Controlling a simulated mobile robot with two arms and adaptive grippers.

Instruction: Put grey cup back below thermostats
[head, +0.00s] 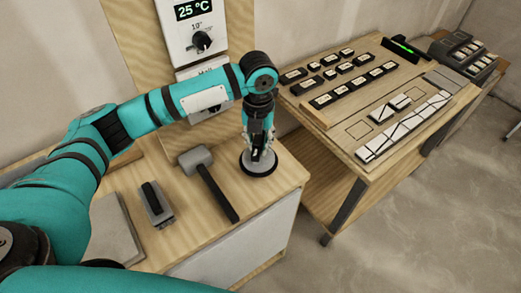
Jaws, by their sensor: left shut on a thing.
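The grey cup (258,167), round with a dark rim at its base, is at the right part of the near wooden bench, below and to the right of the thermostat (197,38). My left gripper (259,150) points straight down over it and is shut on its top. The cup looks upright, at or very close to the bench top; I cannot tell whether it touches. The thermostat panel on the wall board reads 25 °C and has a black dial. A second panel (197,72) below it is partly hidden by my left arm. My right gripper is not in view.
A mallet (207,178) with a grey head lies just left of the cup. A grey-and-black tool (154,202) and a grey slab (113,230) lie further left. A second table (335,135) at right holds black labelled blocks and white tiles.

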